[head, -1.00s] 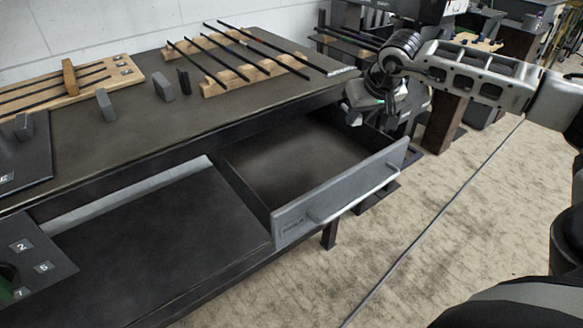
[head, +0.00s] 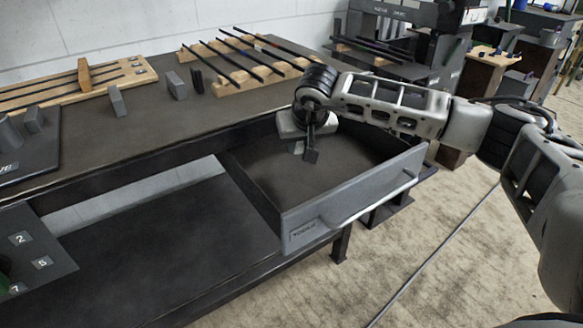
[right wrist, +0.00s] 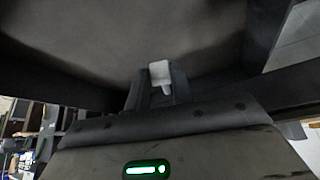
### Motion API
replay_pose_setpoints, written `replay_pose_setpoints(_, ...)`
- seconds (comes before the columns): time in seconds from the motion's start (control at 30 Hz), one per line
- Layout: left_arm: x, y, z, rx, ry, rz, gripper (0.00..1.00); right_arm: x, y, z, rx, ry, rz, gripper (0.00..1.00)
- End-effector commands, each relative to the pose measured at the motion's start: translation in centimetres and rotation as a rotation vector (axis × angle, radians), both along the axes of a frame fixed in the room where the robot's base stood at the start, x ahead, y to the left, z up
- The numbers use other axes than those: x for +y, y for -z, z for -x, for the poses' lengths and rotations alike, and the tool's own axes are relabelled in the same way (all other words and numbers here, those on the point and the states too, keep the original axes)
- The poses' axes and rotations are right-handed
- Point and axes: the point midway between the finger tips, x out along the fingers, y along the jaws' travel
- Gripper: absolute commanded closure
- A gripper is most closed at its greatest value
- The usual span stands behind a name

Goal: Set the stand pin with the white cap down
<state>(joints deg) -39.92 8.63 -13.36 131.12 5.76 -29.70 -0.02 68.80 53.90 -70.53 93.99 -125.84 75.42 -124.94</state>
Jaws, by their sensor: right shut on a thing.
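My right gripper (head: 309,154) hangs over the open drawer (head: 350,205), with its fingers pointing down. In the right wrist view the gripper (right wrist: 157,92) is shut on a small pin with a white cap (right wrist: 160,72). The cap shows between the dark fingers, with a short pale stem below it. The rest of the pin is hidden by the fingers, and I cannot make the pin out in the head view. The drawer floor lies behind the cap in the wrist view. My left gripper is not in view.
The bench top (head: 150,140) carries a wooden rack with dark rods (head: 245,75), several small upright grey and black blocks, and a slatted wooden board (head: 75,92). A numbered panel (head: 35,250) is at the lower left. The drawer is empty where visible.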

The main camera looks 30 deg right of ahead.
Motion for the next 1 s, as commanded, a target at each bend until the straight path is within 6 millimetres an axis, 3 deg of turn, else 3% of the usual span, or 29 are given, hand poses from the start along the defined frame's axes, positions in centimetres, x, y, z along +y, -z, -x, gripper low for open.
replay_pose_setpoints(0.1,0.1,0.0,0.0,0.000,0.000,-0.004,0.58,2.2,-0.1,-1.1,0.000,-0.002,-0.001,1.00)
replay_pose_setpoints(0.2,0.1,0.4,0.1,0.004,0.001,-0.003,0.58,1.7,2.0,-0.9,0.004,0.003,0.002,1.00)
replay_pose_setpoints(0.47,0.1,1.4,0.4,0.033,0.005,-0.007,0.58,1.7,4.0,-0.9,0.001,0.002,0.001,1.00)
replay_pose_setpoints(0.7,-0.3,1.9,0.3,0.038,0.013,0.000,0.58,1.7,7.0,-0.9,0.002,0.003,0.000,1.00)
replay_pose_setpoints(1.0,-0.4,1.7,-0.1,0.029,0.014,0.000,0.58,1.7,7.1,-0.9,0.000,0.002,0.000,1.00)
